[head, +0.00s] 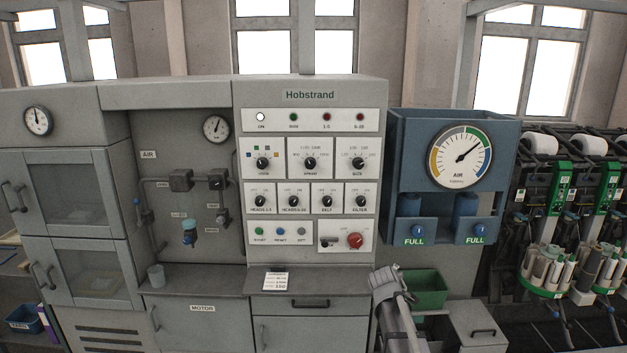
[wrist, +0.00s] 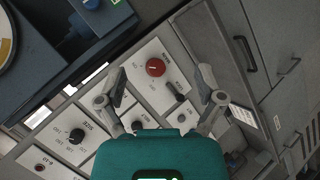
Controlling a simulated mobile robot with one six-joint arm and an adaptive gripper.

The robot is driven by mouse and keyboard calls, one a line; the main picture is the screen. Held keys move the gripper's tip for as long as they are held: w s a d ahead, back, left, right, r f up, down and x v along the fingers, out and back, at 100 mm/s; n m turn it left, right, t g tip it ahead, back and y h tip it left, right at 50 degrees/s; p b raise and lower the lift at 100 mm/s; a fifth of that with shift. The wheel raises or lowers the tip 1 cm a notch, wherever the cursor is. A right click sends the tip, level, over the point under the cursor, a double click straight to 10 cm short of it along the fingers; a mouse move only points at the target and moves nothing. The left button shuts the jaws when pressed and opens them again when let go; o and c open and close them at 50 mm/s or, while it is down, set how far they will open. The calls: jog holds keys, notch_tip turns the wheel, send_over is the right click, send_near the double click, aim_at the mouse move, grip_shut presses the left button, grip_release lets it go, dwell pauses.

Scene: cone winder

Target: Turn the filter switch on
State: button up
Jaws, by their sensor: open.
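The filter switch (head: 361,202) is a small dark knob on a white plate, at the right end of the lower knob row on the grey Hobstrand panel. Its pointer is too small to read. My gripper (head: 389,280) is low and to the right of the panel in the head view, apart from the knob. In the wrist view my gripper (wrist: 160,86) is open and empty, its fingers spread in front of the panel. The filter knob seems mostly hidden behind the left finger there.
The red knob (wrist: 156,67) and a dark lever (wrist: 175,90) show between the fingers. The size knob (wrist: 77,135) is lower left. A blue air unit (head: 453,125) juts out right of the panel. A green bin (head: 428,288) sits below it.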

jog(key=s+a+f+m+g+y, duration=0.1)
jog(key=s+a+f+m+g, duration=0.1)
jog(key=s, duration=0.7)
jog(key=s+a+f+m+g+y, duration=0.1)
jog(key=s+f+m+g, duration=0.3)
jog(key=s, duration=0.6)
jog(key=s+a+f+m+g+y, duration=0.2)
jog(key=s+a+f+m+g, duration=0.1)
jog(key=s, duration=0.7)
jog(key=shift+s+a+g, duration=0.25)
jog(key=shift+a+g, duration=0.05)
jog(key=shift+g, duration=0.5)
jog(key=shift+d, duration=0.1)
